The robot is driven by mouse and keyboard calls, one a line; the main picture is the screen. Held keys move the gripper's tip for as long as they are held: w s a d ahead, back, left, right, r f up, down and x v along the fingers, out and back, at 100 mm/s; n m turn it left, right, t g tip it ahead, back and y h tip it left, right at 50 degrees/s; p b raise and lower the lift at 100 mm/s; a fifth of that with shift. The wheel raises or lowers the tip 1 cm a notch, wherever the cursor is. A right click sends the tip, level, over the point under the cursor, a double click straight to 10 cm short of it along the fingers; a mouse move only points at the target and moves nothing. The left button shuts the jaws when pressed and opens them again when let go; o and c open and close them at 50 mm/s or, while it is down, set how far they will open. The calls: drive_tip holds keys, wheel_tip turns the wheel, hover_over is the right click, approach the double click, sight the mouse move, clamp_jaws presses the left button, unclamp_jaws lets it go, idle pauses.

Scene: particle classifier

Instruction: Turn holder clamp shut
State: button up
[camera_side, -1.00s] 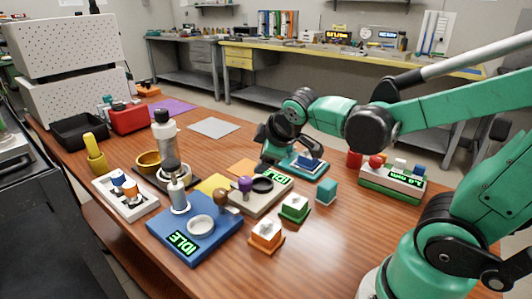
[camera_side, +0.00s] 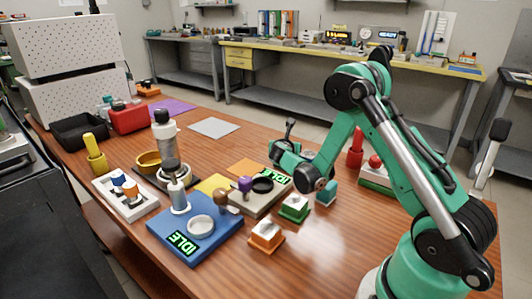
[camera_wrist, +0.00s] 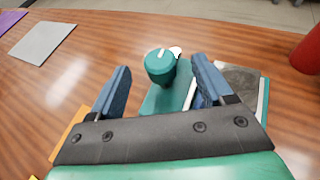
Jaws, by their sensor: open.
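The teal holder shows in the wrist view as a base (camera_wrist: 178,98) with a round teal clamp knob (camera_wrist: 159,68) standing on it. The knob has a pale mark on its top. My gripper (camera_wrist: 161,72) is open, with one blue finger on each side of the knob and visible gaps between. Nothing is held. Whether the fingers are level with the knob or above it is hard to tell. A grey, white-edged block (camera_wrist: 240,85) lies right of the right finger. In the side view my arm hides most of the holder.
A red cylinder (camera_wrist: 308,52) stands at the right of the wrist view. A teal cube (camera_side: 326,193) and a green block (camera_side: 294,208) stand close to my arm. A panel with red parts (camera_side: 374,176) is to the right. A grey mat (camera_side: 214,127) lies farther back.

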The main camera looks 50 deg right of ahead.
drive_tip(key=shift+x, duration=1.7)
clamp_jaws()
drive_tip(key=shift+m+g, duration=0.3)
drive_tip(key=shift+g, duration=0.1)
drive_tip(key=m+g+h, duration=0.1)
drive_tip(key=m+g, duration=0.2)
drive_tip(key=g, duration=0.1)
drive_tip(key=shift+m, duration=0.3)
drive_tip(key=m+g, duration=0.4)
drive_tip(key=g, duration=0.1)
drive_tip(key=shift+m, duration=0.3)
drive_tip(key=shift+g, duration=0.3)
unclamp_jaws()
